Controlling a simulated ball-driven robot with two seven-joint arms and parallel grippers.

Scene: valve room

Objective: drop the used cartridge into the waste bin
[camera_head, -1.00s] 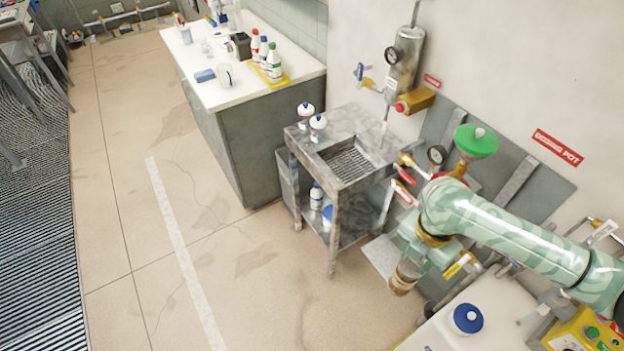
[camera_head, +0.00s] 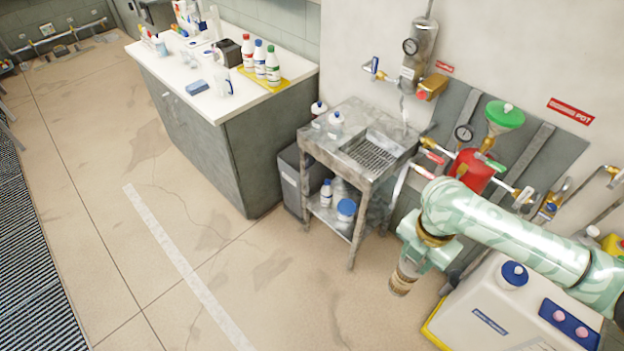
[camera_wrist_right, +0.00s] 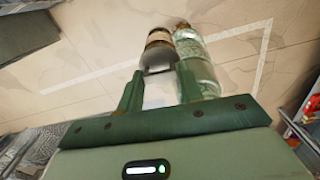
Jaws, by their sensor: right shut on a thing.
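The used cartridge (camera_head: 402,278) is a short brown and tan cylinder. It hangs below my right gripper (camera_head: 410,260), over open floor in front of the white tank. In the right wrist view the cartridge (camera_wrist_right: 158,42) sits at the tips of the green fingers, which are shut on it. A grey bin (camera_head: 290,182), which looks like the waste bin, stands between the counter and the metal stand, left of and apart from my gripper. Its inside cannot be seen. My left gripper is out of view.
The metal stand (camera_head: 352,150) with bottles on its shelf is between the bin and my right arm. A counter (camera_head: 270,125) stands left of the bin. A white tank (camera_head: 480,310) is at lower right. The floor (camera_head: 230,255) in front is clear.

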